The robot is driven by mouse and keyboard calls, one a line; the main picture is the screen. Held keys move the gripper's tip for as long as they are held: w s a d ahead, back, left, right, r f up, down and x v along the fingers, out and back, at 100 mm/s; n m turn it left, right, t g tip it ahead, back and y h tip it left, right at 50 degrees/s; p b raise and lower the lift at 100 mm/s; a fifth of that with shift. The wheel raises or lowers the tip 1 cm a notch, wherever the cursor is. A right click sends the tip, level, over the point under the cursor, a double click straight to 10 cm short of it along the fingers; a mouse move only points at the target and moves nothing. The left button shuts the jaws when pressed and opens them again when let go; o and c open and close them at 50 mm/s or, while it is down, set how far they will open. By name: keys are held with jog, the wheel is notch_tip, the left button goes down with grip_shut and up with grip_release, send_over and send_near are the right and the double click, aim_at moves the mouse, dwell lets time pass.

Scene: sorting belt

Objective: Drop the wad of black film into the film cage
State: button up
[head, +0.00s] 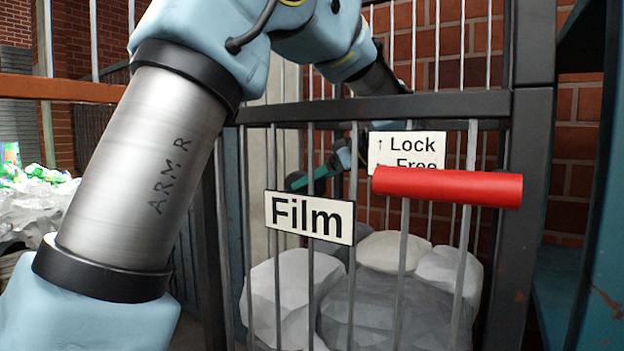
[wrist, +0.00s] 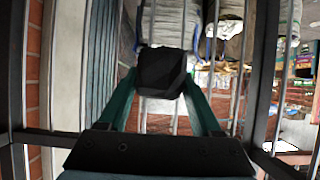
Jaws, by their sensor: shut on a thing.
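The film cage (head: 380,108) is a dark metal frame with thin upright bars and a white "Film" sign (head: 310,217). My arm reaches over its front top rail, and my gripper (head: 318,175) shows behind the front bars, above the pale wads lying low in the cage. In the wrist view the wad of black film (wrist: 162,72) is a dark faceted lump between the two teal fingers of my gripper (wrist: 165,92), which are shut on it. The wad is hard to make out in the head view.
A red handle (head: 447,187) sticks out at the cage front beside a "Lock / Free" sign (head: 410,148). Several grey and white wads (head: 375,305) fill the cage bottom. A brick wall (head: 575,160) stands behind. A heap of pale and green waste (head: 35,205) lies at left.

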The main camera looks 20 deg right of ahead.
jog(key=shift+f, duration=0.1)
jog(key=shift+f, duration=0.35)
jog(key=shift+f, duration=0.15)
jog(key=o, duration=1.3)
jog(key=b+v, duration=0.4)
jog(key=v, duration=0.8)
jog(key=shift+r, duration=0.6)
jog(key=shift+s, duration=0.1)
